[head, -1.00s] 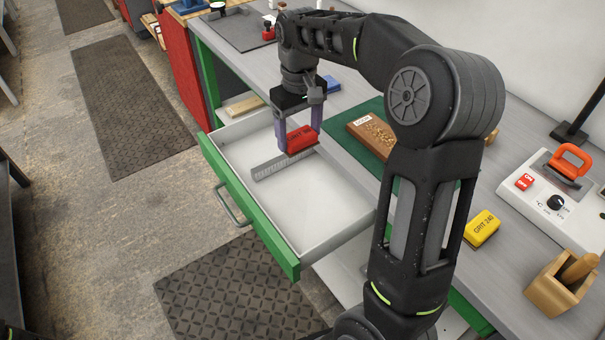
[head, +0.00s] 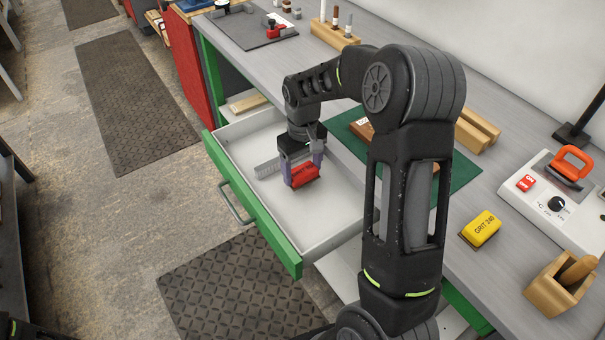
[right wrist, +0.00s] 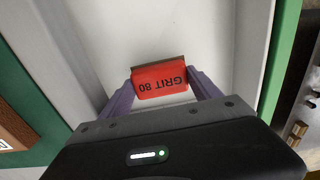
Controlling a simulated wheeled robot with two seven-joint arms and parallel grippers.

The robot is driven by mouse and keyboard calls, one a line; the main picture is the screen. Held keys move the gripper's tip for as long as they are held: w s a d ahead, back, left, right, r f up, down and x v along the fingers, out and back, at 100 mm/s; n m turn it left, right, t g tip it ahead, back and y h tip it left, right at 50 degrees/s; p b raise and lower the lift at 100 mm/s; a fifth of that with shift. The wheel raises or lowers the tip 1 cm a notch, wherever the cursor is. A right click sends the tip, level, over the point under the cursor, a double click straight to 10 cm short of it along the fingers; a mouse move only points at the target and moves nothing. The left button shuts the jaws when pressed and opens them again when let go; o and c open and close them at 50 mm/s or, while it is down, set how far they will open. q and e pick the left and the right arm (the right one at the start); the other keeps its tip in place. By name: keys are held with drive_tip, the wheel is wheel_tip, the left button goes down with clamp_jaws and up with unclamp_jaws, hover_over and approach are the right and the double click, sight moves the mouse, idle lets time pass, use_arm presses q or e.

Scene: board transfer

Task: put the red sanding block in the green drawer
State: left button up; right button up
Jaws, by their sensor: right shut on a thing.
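The red sanding block (head: 304,177) is held between the purple fingers of my right gripper (head: 304,172), inside the outline of the open green drawer (head: 253,206). In the right wrist view the block (right wrist: 160,80) reads "GRIT 80" and sits between both fingertips (right wrist: 162,88), over the drawer's white floor (right wrist: 175,25). I cannot tell whether the block touches the floor. The drawer is pulled out, and a grey ruler-like strip lies in it behind the gripper. My left gripper is not in view.
A yellow "GRIT 240" block (head: 480,229) lies on the grey bench. A green mat (head: 465,172) with a brown block lies behind my right arm. A white soldering-station-like unit (head: 545,200) and a wooden holder (head: 558,285) stand at right. The drawer's front part is clear.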

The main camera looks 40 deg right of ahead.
sight(303, 171)
drive_tip(key=shift+f, duration=1.25)
drive_tip(key=shift+f, duration=0.1)
drive_tip(key=shift+f, duration=0.15)
drive_tip(key=o, duration=0.9)
drive_tip(key=shift+r, duration=0.25)
wheel_tip(303, 171, up, 12)
drive_tip(key=b, duration=0.1)
